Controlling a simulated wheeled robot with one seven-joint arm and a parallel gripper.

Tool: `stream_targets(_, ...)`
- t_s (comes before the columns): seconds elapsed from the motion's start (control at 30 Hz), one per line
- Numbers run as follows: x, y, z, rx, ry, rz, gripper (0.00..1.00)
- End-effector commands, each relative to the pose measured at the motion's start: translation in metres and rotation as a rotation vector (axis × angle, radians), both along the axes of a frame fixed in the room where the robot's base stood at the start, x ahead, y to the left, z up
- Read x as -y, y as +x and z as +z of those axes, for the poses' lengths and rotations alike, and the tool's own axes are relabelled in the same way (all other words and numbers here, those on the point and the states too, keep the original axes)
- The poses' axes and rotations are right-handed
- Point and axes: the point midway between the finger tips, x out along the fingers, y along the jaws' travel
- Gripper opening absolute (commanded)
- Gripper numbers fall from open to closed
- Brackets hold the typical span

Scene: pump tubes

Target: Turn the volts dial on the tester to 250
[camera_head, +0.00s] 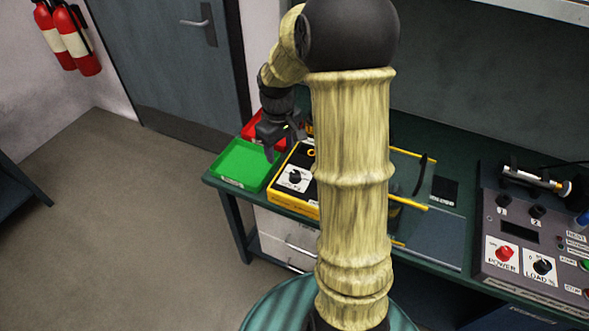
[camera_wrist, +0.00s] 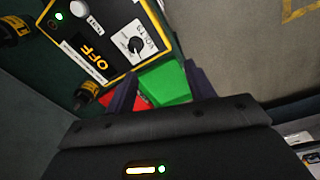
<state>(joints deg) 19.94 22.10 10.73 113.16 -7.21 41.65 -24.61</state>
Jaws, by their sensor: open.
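The tester (camera_head: 307,209) is a black and yellow box on the green bench, partly hidden behind my arm in the head view. Its volts dial (camera_head: 295,177) is a black knob on a white plate. In the wrist view the tester (camera_wrist: 113,58) is at the upper left, with its volts dial (camera_wrist: 137,45) near its right corner and a display (camera_wrist: 85,51) reading OFF. The dial's setting is too small to read. My gripper (camera_head: 277,152) is open and empty, above the bench by the dial end of the tester. In the wrist view its fingertips (camera_wrist: 160,69) are apart from the dial.
A green tray (camera_head: 240,163) and a red tray (camera_head: 250,127) sit left of and behind the tester. A control panel (camera_head: 530,245) with POWER and LOAD knobs stands at the right. Yellow-and-black probes (camera_wrist: 86,94) lie beside the tester.

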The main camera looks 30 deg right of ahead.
Motion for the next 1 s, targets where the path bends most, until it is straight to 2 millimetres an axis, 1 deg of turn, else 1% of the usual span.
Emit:
stream_targets(0.03, 0.018, 0.014, 0.000, -0.017, 0.006, 0.021, 0.54)
stream_targets(0.1, 0.037, 0.028, -0.001, -0.036, 0.010, 0.061, 0.54)
stream_targets(0.2, 0.056, 0.040, -0.002, -0.055, 0.019, 0.099, 0.54)
stream_targets(0.3, 0.065, 0.044, -0.002, -0.062, 0.022, 0.119, 0.54)
stream_targets(0.63, 0.065, 0.044, -0.003, -0.063, 0.021, 0.122, 0.54)
stream_targets(0.73, 0.065, 0.044, -0.007, -0.064, 0.022, 0.122, 0.54)
stream_targets(0.87, 0.065, 0.044, -0.019, -0.066, 0.022, 0.122, 0.54)
stream_targets(1.0, 0.065, 0.044, -0.042, -0.067, 0.023, 0.122, 0.54)
